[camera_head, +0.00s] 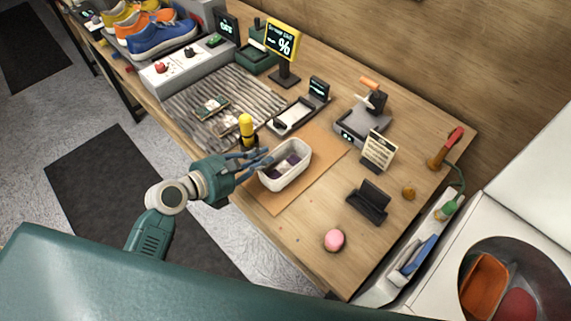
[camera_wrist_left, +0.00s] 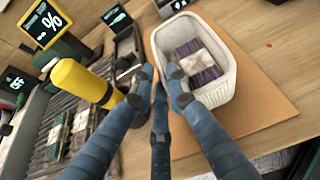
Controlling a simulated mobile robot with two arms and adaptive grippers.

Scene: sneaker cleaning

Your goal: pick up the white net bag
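A white, basket-like container with a textured surface (camera_head: 285,178) stands on a brown mat. It is the nearest match to the white net bag, and it also shows in the left wrist view (camera_wrist_left: 229,90). It holds a folded purple item with a pale band (camera_wrist_left: 200,62). My left gripper (camera_head: 267,157) is at the container's left end, its blue fingers apart. In the left wrist view the gripper's fingertips (camera_wrist_left: 160,80) are at the container's near-left rim. One fingertip overlaps the wall; I cannot tell if it touches. My right gripper is not in view.
A yellow bottle (camera_head: 246,127) stands close beside my left fingers. A slatted rack (camera_head: 200,125) is to the left, and a tray with a small display (camera_head: 292,115) is behind. A dark stand (camera_head: 368,201) and a pink ball (camera_head: 334,240) are to the right. The brown mat (camera_head: 325,150) has bare room.

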